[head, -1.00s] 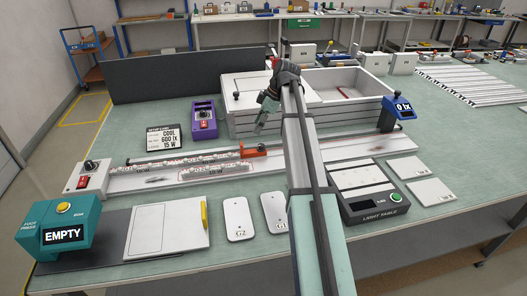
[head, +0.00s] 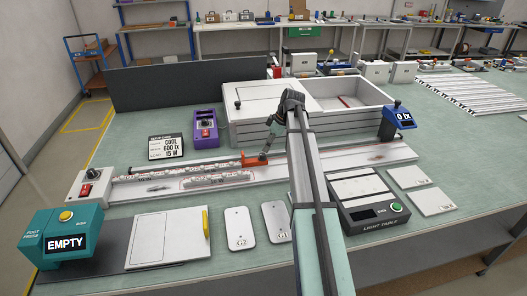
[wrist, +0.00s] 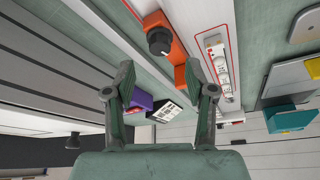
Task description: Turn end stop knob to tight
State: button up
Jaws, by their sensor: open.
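The end stop is an orange block with a round black knob, on the rail of the long white fixture. In the wrist view the end stop (wrist: 176,50) and its knob (wrist: 159,41) lie just beyond my fingertips. My gripper (wrist: 160,80) is open, with nothing between its two fingers. In the head view the end stop (head: 250,161) is at the right end of the LED strips, and my gripper (head: 265,155) is low, close beside it. The knob is not clearly visible there, and I cannot tell any contact.
LED strips (head: 215,178) lie left of the end stop. A purple box (head: 206,130) and a sign card (head: 167,146) stand behind the fixture. A large white lightbox (head: 270,100) rises behind my arm. Plates G2 (head: 238,228) and G1 (head: 276,221) lie in front.

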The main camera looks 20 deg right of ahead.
aim_at(263, 154)
jog(key=shift+p+x, duration=0.6)
jog(key=shift+x, duration=2.35)
grip_shut()
